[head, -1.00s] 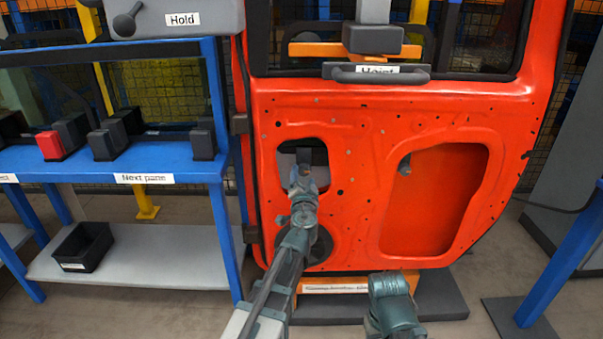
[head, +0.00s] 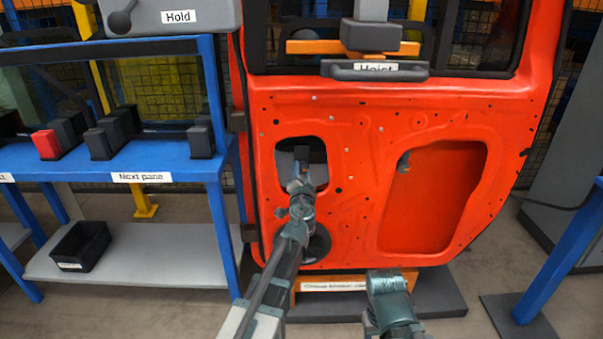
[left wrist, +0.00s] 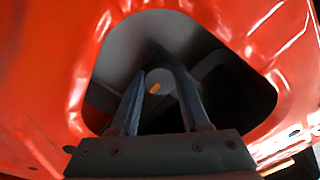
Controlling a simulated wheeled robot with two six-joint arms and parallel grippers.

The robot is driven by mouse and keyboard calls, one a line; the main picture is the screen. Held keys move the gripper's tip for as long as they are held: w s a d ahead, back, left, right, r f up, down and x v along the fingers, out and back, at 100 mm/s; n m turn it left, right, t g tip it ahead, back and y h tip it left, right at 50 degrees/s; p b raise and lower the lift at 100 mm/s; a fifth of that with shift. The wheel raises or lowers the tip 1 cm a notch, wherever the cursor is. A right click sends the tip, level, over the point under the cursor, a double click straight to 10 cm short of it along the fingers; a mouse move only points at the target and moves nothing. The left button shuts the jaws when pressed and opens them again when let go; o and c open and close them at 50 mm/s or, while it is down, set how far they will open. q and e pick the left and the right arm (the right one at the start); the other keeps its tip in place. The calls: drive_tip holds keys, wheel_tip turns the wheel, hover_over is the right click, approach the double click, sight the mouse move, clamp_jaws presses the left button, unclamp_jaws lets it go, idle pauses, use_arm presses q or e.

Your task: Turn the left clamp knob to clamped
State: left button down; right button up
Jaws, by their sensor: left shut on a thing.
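The red door panel (head: 345,190) stands upright in front of me. My left gripper (head: 298,172) reaches into its upper left opening. In the left wrist view, the left gripper (left wrist: 160,92) has its two fingers on either side of a pale round knob (left wrist: 160,76) with a short orange mark, seen through the opening. The mark lies tilted, its right end higher. The gripper is shut on this knob. In the head view the knob is too hidden by my gripper and the door to make out. My right arm shows at the bottom, but its gripper cannot be made out.
A grey hoist handle (head: 374,71) sits above on the door. A blue rack (head: 100,172) labelled "Next pane" stands left, with a black bin (head: 80,246) on its lower shelf. A blue post (head: 565,255) stands right.

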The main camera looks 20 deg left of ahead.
use_arm(q)
drive_tip(key=shift+m, duration=0.3)
drive_tip(key=m, duration=0.3)
drive_tip(key=shift+m, duration=0.4)
drive_tip(key=m, duration=0.4)
drive_tip(key=shift+r+m, duration=0.1)
drive_tip(key=shift+m, duration=0.2)
drive_tip(key=m, duration=0.4)
drive_tip(key=shift+m, duration=2.4)
drive_tip(key=shift+c, duration=1.9)
unclamp_jaws()
